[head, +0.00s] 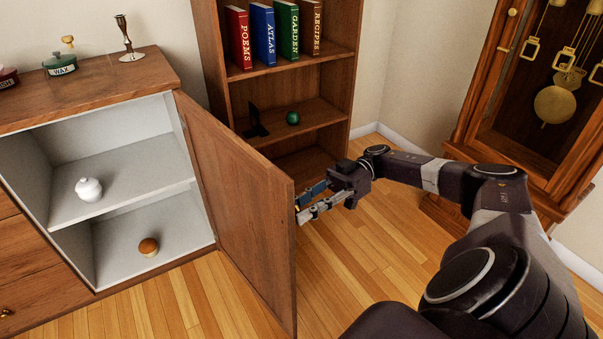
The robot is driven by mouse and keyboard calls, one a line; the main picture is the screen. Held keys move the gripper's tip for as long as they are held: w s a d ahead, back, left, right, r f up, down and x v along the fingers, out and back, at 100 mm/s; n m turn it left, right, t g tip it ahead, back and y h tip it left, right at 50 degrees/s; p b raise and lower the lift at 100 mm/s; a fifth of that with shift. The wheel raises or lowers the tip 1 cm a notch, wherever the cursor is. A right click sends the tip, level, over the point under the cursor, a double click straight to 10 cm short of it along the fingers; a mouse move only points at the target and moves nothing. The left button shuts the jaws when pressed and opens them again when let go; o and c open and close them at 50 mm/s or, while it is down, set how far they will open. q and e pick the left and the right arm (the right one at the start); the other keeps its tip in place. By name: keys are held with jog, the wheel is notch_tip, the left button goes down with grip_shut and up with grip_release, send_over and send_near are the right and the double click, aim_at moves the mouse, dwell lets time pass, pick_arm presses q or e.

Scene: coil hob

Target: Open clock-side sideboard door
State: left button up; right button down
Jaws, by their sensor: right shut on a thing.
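The wooden sideboard (92,99) stands at the left. Its right-hand door (238,196), the one nearer the clock, stands wide open, swung out toward me. Inside, the white compartment shows a small white lidded pot (88,189) on the shelf and a brown-topped round item (148,247) on the floor. My right gripper (302,208) is at the free edge of the door, on its far side. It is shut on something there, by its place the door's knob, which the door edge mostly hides. My left gripper is not in view.
A bookcase (279,71) with several books stands behind the door. A tall pendulum clock (535,95) stands at the right, close behind my right arm. A candlestick (128,40) and pots stand on the sideboard top. Wooden floor (345,275) is clear right of the door.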

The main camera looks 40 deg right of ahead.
jog(key=shift+s+f, duration=0.1)
jog(key=shift+s, duration=0.1)
jog(key=c, duration=1.6)
grip_release()
jog(key=shift+s+d, duration=0.1)
jog(key=shift+s, duration=0.05)
jog(key=s+d, duration=0.1)
jog(key=d, duration=0.6)
jog(key=shift+d, duration=0.25)
